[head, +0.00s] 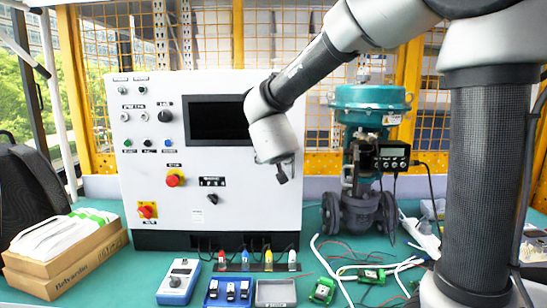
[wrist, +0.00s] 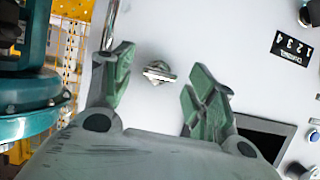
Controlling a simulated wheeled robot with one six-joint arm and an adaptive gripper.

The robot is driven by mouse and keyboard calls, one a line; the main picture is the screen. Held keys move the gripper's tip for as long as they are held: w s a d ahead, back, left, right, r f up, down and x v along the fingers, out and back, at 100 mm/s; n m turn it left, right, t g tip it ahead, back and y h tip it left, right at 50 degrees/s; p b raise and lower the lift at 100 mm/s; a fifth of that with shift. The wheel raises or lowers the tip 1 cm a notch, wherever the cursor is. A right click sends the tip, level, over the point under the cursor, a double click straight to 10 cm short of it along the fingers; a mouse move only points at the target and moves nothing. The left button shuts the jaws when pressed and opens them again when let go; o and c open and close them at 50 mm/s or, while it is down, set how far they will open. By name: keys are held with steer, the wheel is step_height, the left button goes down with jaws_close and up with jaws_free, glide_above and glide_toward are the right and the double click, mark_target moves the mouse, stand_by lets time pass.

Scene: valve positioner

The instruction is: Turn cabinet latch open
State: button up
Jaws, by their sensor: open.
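The metal cabinet latch (wrist: 160,73) shows in the wrist view as a small silver handle on the white cabinet face (wrist: 225,35). Its handle lies roughly crosswise in that picture. My gripper (wrist: 162,65) is open, with one green-padded finger on each side of the latch in the picture. No contact with the latch shows, and I cannot tell the remaining distance. In the head view my wrist is in front of the right part of the cabinet (head: 240,215). The latch cannot be made out there, and the fingers are mostly hidden.
The cabinet carries a dark screen (head: 218,120), a red emergency button (head: 174,179) and a black selector knob (head: 212,199). The teal valve actuator (head: 370,103) stands close to its right. Blue tray (head: 229,291), grey tray (head: 276,292) and wires lie on the green table in front.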

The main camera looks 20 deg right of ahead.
steer(key=v, duration=1.2)
steer(key=shift+f, duration=0.1)
